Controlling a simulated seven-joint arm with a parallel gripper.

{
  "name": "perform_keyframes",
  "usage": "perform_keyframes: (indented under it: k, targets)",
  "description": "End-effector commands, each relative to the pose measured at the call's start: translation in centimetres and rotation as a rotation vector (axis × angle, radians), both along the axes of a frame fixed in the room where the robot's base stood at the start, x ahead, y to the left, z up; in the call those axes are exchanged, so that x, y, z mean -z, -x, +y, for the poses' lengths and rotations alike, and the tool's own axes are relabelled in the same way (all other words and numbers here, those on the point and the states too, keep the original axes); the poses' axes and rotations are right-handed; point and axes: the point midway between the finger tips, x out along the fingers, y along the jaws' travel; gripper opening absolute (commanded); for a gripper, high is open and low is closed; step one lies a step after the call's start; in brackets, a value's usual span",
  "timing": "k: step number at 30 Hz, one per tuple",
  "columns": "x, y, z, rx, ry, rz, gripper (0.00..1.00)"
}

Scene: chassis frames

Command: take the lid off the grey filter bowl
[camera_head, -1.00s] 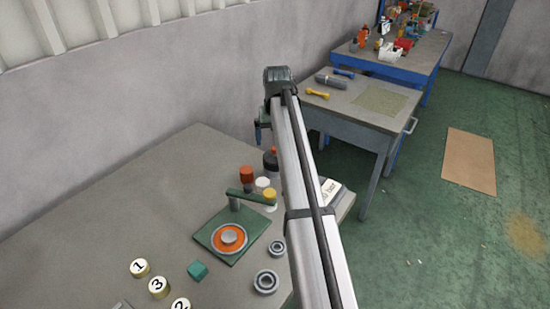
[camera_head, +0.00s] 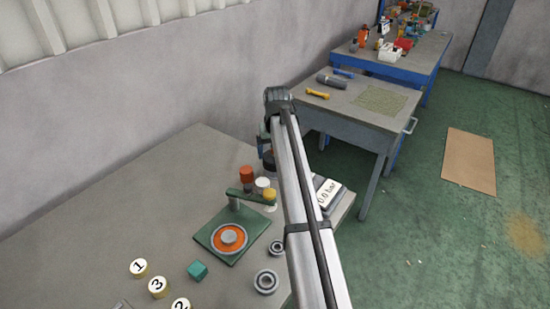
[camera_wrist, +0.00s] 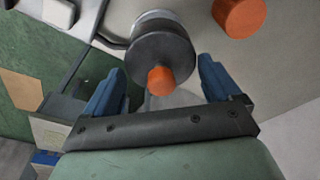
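The filter bowl's dark grey round lid (camera_wrist: 160,55) has an orange knob (camera_wrist: 161,80) in its middle. A paler rim of the bowl (camera_wrist: 157,20) shows just past the lid. In the head view the dark lid (camera_head: 269,161) is mostly hidden behind my arm. My gripper (camera_wrist: 161,68) is open, with its blue fingers apart on the left and right of the knob in the wrist view. No finger visibly touches the knob or lid. In the head view my gripper (camera_head: 263,142) hangs above the lid at the table's back right.
An orange-topped part (camera_head: 247,174), a white cap (camera_head: 262,183) and a yellow cap (camera_head: 269,194) stand close by. A green press (camera_head: 233,236) is in front. A gauge box (camera_head: 328,191) reading 0.0 bar is right of my arm. The table's left side is clear.

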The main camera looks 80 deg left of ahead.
Motion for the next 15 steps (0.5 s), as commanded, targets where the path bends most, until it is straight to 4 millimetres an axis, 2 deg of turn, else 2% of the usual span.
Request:
perform_keyframes:
  k: [1, 11, 15]
  targets:
    - [-0.01, 0.03, 0.00, 0.000, 0.000, 0.001, 0.85]
    - [-0.01, 0.02, 0.00, 0.000, 0.000, 0.000, 0.53]
    - [-0.03, 0.02, 0.00, 0.000, 0.000, 0.000, 0.52]
